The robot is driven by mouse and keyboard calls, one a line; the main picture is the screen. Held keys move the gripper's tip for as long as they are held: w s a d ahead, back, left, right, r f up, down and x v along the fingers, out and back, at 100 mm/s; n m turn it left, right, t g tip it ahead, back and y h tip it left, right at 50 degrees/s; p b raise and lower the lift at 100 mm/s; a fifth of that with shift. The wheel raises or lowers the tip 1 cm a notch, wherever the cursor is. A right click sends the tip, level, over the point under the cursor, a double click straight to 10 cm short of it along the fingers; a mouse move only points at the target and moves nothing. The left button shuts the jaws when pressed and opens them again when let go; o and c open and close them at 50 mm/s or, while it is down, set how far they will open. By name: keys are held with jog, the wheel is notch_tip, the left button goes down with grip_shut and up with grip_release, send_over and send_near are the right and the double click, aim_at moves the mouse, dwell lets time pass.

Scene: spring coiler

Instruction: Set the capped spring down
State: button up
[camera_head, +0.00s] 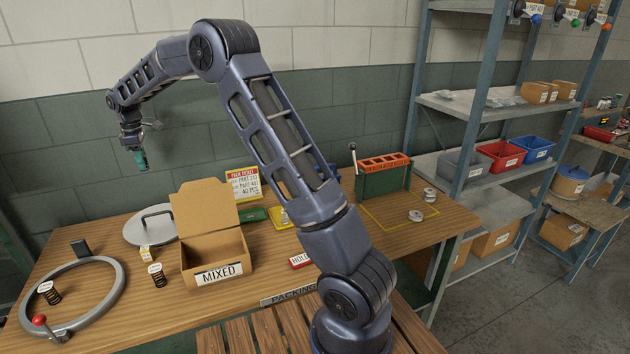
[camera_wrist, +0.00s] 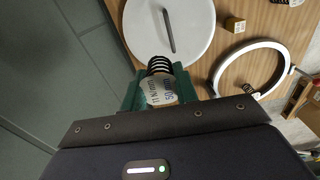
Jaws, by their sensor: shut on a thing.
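My gripper (camera_head: 141,160) is raised high above the back left of the table, near the wall. In the wrist view its green fingers (camera_wrist: 160,78) are shut on a capped spring (camera_wrist: 160,65), with dark coils at the far end and a pale printed cap between the fingers. The held spring is too small to make out in the head view. Another capped spring (camera_head: 49,293) stands upright inside a grey ring (camera_head: 116,276) at the table's left. A further one (camera_head: 157,275) stands left of the open MIXED box (camera_head: 219,272).
A round lid with a handle (camera_head: 150,225) lies on the wooden table behind a small yellow block (camera_head: 146,253). A red-knobbed lever (camera_head: 40,321) sits on the ring's front. A green rack (camera_head: 383,176) stands at the right.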

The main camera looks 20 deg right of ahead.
jog(key=s+d+r+m, duration=0.1)
jog(key=s+d+r, duration=0.1)
jog(key=d, duration=1.3)
jog(key=s+d+r, duration=0.1)
jog(key=d+r, duration=0.1)
jog(key=d, duration=1.2)
jog(key=m, duration=1.6)
send_over(351, 180)
notch_tip(351, 180, down, 7)
notch_tip(351, 180, down, 20)
jog(key=shift+a+r, duration=0.1)
jog(key=shift+r, duration=0.05)
jog(key=o, duration=0.9)
jog(key=shift+o, duration=0.2)
